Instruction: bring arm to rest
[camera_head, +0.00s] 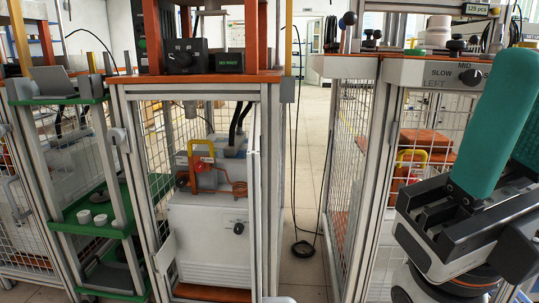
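My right arm is at the right edge of the camera_head view, close to the camera. My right gripper (468,218), a grey and black block, is at the lower right in front of a caged workstation. A teal part rises above it and hides some of it. I see nothing held in it, but I cannot tell how far its jaws are apart. My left arm and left gripper are not in view.
A caged cabinet (137,191) with an orange-edged top stands at centre left, a white machine (205,232) inside. A green-shelved rack (77,210) is left of it. A right-hand workstation has a speed knob (470,76). A cable hangs in the gap between.

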